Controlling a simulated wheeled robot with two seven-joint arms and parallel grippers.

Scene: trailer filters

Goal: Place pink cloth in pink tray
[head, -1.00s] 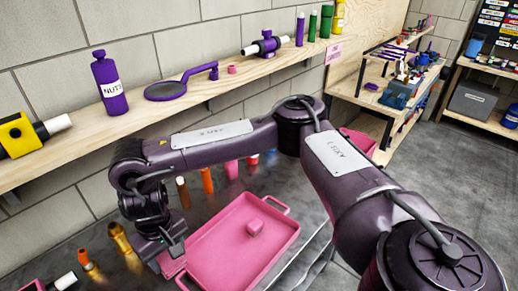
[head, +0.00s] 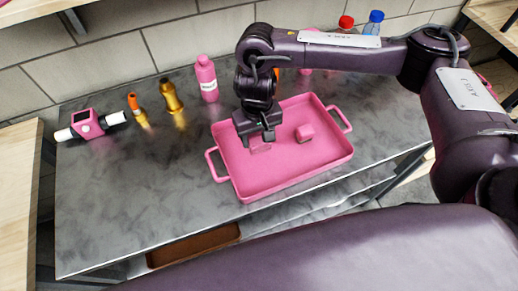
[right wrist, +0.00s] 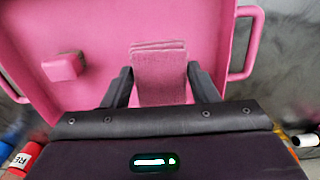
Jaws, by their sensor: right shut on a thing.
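The pink tray (head: 325,166) with two side handles sits on the grey metal table, and its floor and handles show in the right wrist view (right wrist: 243,50). My right gripper (head: 258,143) is over the tray, left of its middle. It is shut on the pink cloth (right wrist: 160,78), which is folded and sticks out from between the fingers. In the head view the cloth (head: 260,149) is low over the tray floor; I cannot tell whether it touches. My left gripper is not in view.
A small pink block (head: 305,132) lies in the tray, right of the cloth. Behind the tray stand a pink bottle (head: 207,78) and red-capped and blue-capped bottles (head: 375,22). Gold and orange fittings (head: 172,95) and a pink-and-white device (head: 88,124) are left. The front left tabletop is clear.

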